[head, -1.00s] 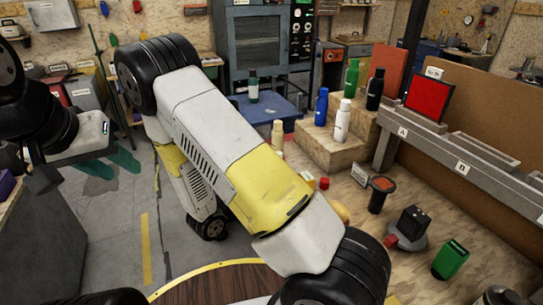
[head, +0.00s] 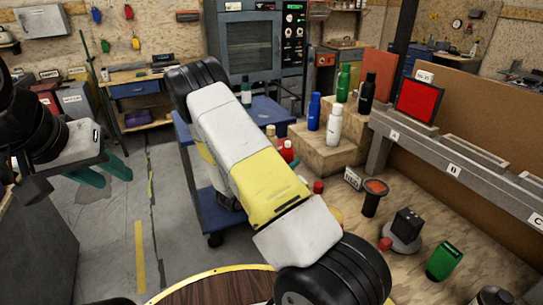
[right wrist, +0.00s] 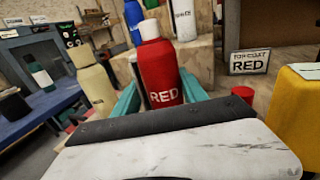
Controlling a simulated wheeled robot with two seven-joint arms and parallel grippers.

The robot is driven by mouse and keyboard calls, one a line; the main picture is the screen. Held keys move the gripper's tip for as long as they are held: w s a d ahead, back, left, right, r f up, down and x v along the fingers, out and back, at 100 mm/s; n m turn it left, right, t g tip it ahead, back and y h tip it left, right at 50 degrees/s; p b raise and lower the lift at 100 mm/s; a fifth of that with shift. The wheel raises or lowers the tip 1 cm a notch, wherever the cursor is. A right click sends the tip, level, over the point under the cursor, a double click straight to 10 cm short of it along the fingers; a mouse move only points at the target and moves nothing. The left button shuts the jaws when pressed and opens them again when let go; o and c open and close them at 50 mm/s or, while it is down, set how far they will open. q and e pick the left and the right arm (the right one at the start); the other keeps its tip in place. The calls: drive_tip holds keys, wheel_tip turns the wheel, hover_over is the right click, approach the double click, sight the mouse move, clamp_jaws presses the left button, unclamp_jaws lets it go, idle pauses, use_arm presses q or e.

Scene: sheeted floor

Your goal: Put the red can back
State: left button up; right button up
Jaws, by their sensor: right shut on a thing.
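The red can (right wrist: 160,75), with a white cap and the word RED, stands upright between the teal fingers of my right gripper (right wrist: 158,100) in the right wrist view. That gripper is shut on it. In the head view the can (head: 287,152) shows just beyond my right forearm, which hides the right gripper. A sign reading TOP-COAT RED (right wrist: 249,60) stands to the can's right, and it also shows in the head view (head: 352,179). My left gripper (head: 105,172) is at the left, empty, with its teal fingers apart.
A cream can (right wrist: 96,82) stands left of the red can. Wooden steps (head: 325,154) behind hold blue, white, green and black bottles. A blue cart (head: 213,195) stands left. A small red object (right wrist: 243,92), a dark stand (head: 374,195) and a green can (head: 444,260) are to the right.

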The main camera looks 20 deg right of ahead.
drive_tip(key=shift+f, duration=0.65)
drive_tip(key=shift+f, duration=0.1)
drive_tip(key=o, duration=0.8)
drive_tip(key=shift+f, duration=0.1)
drive_tip(key=shift+a+r, duration=0.2)
drive_tip(key=shift+a, duration=0.05)
drive_tip(key=v, duration=1.1)
drive_tip(key=shift+s+a, duration=0.2)
drive_tip(key=shift+s, duration=0.05)
